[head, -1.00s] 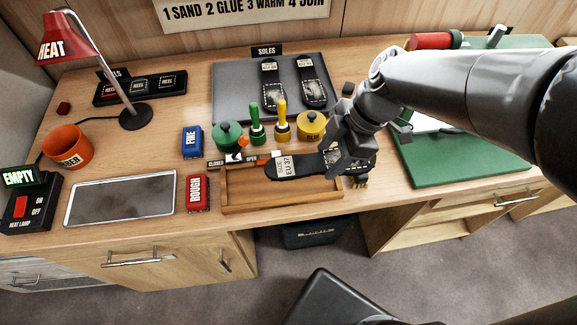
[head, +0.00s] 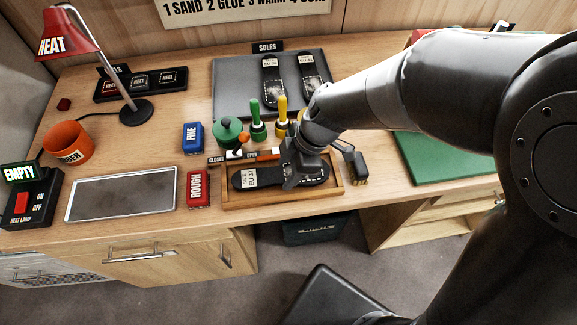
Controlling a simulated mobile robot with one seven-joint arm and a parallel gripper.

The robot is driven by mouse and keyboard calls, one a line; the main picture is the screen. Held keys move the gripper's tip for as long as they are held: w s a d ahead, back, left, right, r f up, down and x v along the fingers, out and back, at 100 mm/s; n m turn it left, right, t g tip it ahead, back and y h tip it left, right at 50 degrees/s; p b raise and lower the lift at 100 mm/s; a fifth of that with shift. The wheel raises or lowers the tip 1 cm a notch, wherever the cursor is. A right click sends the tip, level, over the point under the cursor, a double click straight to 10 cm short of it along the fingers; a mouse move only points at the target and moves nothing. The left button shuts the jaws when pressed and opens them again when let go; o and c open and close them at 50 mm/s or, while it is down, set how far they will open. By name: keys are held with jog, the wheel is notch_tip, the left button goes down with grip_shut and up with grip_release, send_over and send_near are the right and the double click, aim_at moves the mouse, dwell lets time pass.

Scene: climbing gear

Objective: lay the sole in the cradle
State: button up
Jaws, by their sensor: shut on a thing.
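The cradle (head: 285,203) is a shallow wooden tray near the front edge of the bench. The black sole (head: 262,182), with a white size label at its left end, lies lengthwise over the cradle and appears within its rims. My gripper (head: 300,180) is shut on the sole near its middle, coming from the upper right, and hides part of it. I cannot tell whether the sole touches the cradle floor. A lever with CLOSED and OPEN labels (head: 240,156) is at the cradle's back left.
A red ROUGH block (head: 198,189) and a metal tray (head: 122,197) are left of the cradle. A brush (head: 359,169) stands close to its right. Green and yellow pots and brushes, including a green pot (head: 228,133), stand behind. Two more soles lie on a grey mat (head: 238,85).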

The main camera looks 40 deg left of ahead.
jog(key=o, duration=0.8)
jog(key=shift+f, duration=0.1)
jog(key=shift+o, duration=0.2)
jog(key=v, duration=1.2)
jog(key=w+d+r+m+t, duration=0.1)
jog(key=w+d+r+m, duration=0.1)
jog(key=d+m, duration=0.25)
jog(key=w+d+r+m+t, duration=0.2)
jog(key=w+d+m, duration=0.1)
jog(key=d, duration=0.3)
jog(key=s+d+r+m+t+h, duration=0.1)
jog(key=d+r+m+t, duration=0.1)
jog(key=d+m, duration=0.7)
jog(key=s+d+r+m+t+h, duration=0.2)
jog(key=d+m, duration=0.8)
jog(key=d, duration=0.5)
jog(key=shift+d+r+t, duration=0.2)
jog(key=shift+d+t, duration=0.05)
jog(key=shift+t, duration=0.65)
